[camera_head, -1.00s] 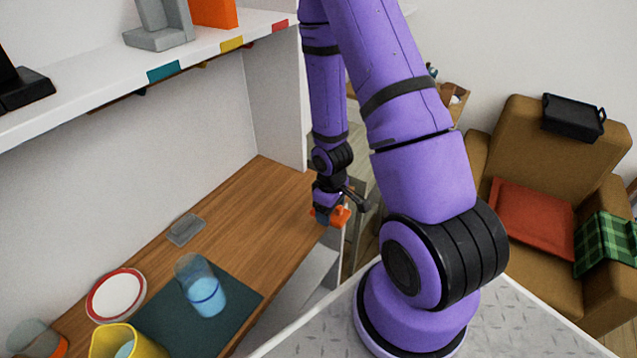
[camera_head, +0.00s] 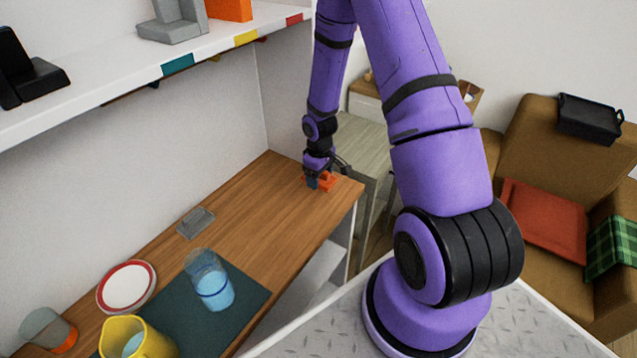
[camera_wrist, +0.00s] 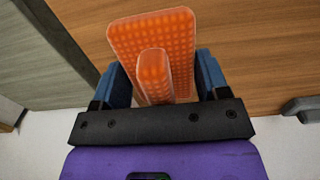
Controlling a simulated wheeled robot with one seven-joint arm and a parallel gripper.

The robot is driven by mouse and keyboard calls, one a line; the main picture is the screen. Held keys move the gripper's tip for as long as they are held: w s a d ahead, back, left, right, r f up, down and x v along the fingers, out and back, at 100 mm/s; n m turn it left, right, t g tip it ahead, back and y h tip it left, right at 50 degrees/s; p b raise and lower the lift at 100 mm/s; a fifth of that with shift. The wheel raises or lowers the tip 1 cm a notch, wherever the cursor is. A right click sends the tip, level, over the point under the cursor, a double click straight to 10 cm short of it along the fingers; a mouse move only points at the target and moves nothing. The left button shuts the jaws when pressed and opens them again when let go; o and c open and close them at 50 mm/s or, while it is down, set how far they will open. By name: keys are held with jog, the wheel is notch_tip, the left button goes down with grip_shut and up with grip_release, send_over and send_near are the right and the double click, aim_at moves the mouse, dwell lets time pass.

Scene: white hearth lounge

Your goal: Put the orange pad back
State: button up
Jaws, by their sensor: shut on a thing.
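The orange pad (camera_wrist: 125,35) is a flat, rounded rectangle with a dotted surface and an upright grip (camera_wrist: 153,75). My gripper (camera_wrist: 160,78) is shut on it, with a blue finger on each side. In the head view, the pad (camera_head: 325,180) shows as a small orange patch at my gripper (camera_head: 316,180), over the far right end of the wooden counter (camera_head: 270,210). I cannot tell whether the pad touches the counter. My fingers partly hide it.
A grey flat object (camera_head: 196,222) lies on the counter. Nearer are a blue-banded glass (camera_head: 210,282), a red-rimmed plate (camera_head: 127,286) and a yellow pitcher (camera_head: 135,342). A white shelf (camera_head: 120,88) overhangs the counter's back. The counter is clear between the grey object and my gripper.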

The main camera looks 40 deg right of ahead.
jog(key=shift+w+d, duration=0.1)
jog(key=shift+w, duration=0.25)
jog(key=shift+f, duration=1.8)
jog(key=o, duration=0.9)
jog(key=shift+f, duration=0.1)
